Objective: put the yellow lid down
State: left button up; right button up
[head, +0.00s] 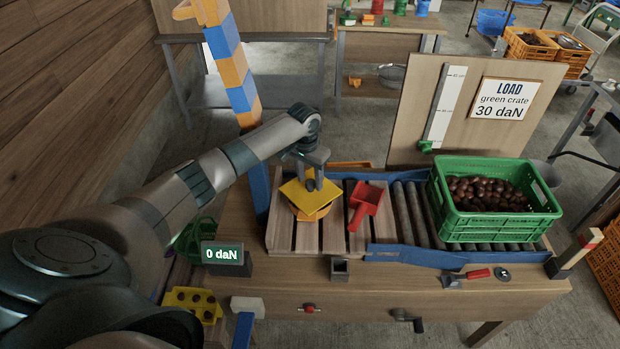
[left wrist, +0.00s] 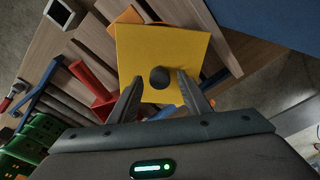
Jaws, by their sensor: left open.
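The yellow lid (head: 305,195) is a flat square plate with a dark round knob. In the head view it lies on or just above an orange thing (head: 318,214) on the slatted wooden platform; whether it touches cannot be told. My left gripper (head: 312,183) is right over the lid, pointing down at the knob. In the left wrist view the yellow lid (left wrist: 158,52) fills the middle, and the open fingers (left wrist: 160,88) stand on either side of the dark knob (left wrist: 160,77), with gaps visible. My right gripper is not in view.
A red scoop (head: 365,203) lies just right of the lid on the slatted platform (head: 334,236). A green crate (head: 490,229) of chestnuts stands on rollers to the right. A display (head: 222,253) reading 0 daN and a yellow holed block (head: 195,301) are at the front left.

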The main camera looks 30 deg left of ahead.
aim_at(307, 193)
pick_arm(q)
notch_tip(307, 193, up, 13)
jog(key=s+b, duration=0.1)
jog(key=b, duration=0.2)
jog(key=shift+s, duration=0.2)
dwell(0.8)
